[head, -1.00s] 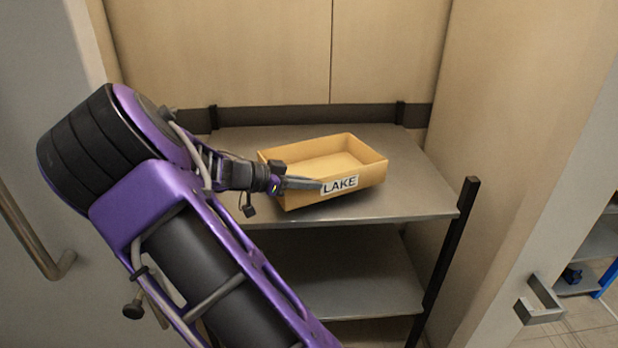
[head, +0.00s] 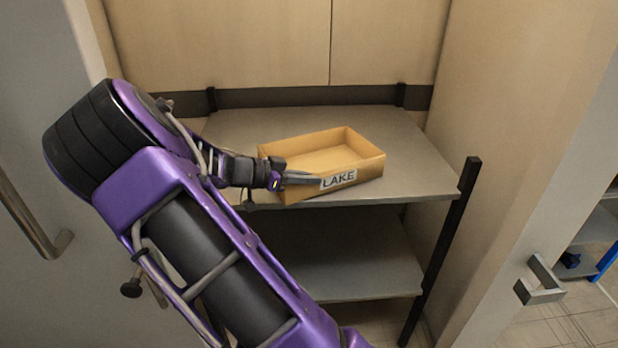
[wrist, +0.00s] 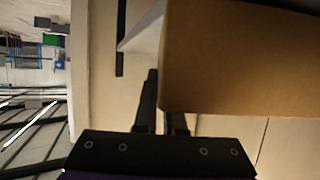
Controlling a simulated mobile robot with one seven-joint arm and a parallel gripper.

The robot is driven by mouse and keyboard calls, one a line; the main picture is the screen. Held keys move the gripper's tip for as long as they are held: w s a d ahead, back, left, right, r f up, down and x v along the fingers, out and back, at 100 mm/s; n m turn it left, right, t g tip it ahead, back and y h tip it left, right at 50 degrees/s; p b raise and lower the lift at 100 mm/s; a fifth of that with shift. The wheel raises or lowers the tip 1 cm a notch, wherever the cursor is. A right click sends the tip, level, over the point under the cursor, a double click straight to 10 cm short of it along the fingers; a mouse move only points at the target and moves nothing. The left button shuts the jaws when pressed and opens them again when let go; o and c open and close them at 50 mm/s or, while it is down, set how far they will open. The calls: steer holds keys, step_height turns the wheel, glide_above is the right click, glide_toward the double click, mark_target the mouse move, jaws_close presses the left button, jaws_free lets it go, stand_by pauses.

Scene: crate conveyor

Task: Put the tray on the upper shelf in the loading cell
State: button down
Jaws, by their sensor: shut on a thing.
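The tray (head: 362,176) is a yellow-tan open box with a white label reading LAKE on its front wall. In the head view it is at the upper shelf (head: 408,150), over the front left part of the grey board. My gripper (head: 302,181) is shut on the tray's near left wall. In the wrist view the tray (wrist: 235,60) fills the upper right, beside my gripper's fingers (wrist: 162,115). The tray looks empty. I cannot tell whether its underside touches the board.
A lower shelf (head: 340,262) lies below. A black post (head: 440,255) stands at the front right. Wood panels (head: 390,40) close the back and right side. A door with a handle (head: 540,285) stands at the right. The upper board is clear right of the tray.

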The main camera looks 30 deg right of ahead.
steer(key=c, duration=0.9)
jaws_free()
step_height(320, 180, up, 10)
steer(key=shift+p, duration=0.35)
